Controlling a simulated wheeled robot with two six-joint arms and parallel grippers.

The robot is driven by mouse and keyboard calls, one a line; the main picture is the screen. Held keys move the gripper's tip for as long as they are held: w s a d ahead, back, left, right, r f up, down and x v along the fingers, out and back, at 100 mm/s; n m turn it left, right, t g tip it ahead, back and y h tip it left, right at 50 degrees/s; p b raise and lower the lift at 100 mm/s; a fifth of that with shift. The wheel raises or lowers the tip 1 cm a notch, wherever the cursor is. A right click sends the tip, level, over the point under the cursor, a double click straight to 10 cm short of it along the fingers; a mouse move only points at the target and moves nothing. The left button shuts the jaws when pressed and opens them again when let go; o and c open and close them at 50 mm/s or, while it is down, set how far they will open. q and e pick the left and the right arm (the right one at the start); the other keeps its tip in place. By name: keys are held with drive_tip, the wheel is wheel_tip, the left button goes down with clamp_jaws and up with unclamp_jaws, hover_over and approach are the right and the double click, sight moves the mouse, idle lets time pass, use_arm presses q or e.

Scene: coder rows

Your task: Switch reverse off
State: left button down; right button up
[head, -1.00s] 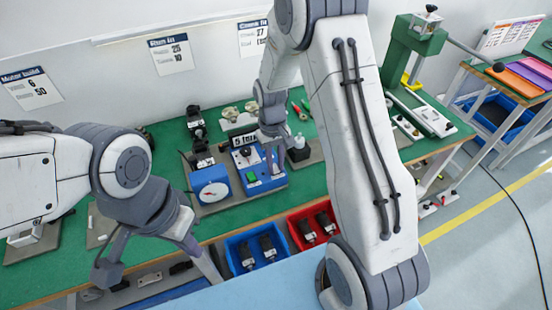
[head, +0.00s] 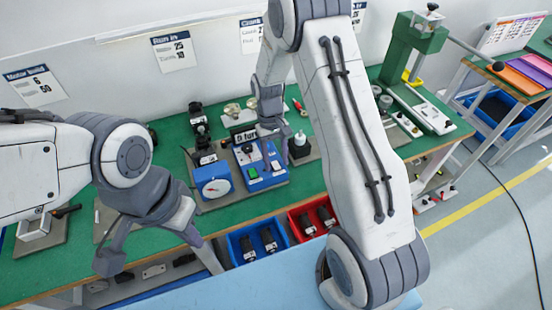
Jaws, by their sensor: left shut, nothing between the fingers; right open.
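A blue control box (head: 254,184) stands on the green bench near the middle of the head view. Its top carries a green button (head: 252,173) and a small dark control (head: 246,149). Which control is the reverse switch, and its position, is too small to tell. My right gripper (head: 275,157) points down over the right part of the box, open, hiding part of its top. Contact with the box cannot be made out. My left gripper (head: 207,257) is shut and empty at the bench's front edge, left of the blue bin.
A blue gauge box (head: 212,183) stands left of the control box. A blue bin (head: 239,257) and a red bin (head: 298,236) with dark parts sit at the front edge. A white bottle (head: 300,141) stands right of my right gripper. A green press (head: 412,52) stands at the right.

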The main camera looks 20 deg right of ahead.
drive_tip(key=v, duration=1)
drive_tip(key=shift+r+b, duration=0.2)
drive_tip(key=shift+b, duration=0.25)
drive_tip(key=s+a+r+n+t, duration=0.2)
drive_tip(key=s+a+r+n, duration=0.35)
drive_tip(key=s+a, duration=0.7)
drive_tip(key=s+a+r+n+t+y, duration=0.1)
drive_tip(key=s, duration=1.2)
drive_tip(key=shift+s+a+r, duration=0.25)
drive_tip(key=shift+s+r, duration=0.1)
drive_tip(key=shift+r, duration=0.05)
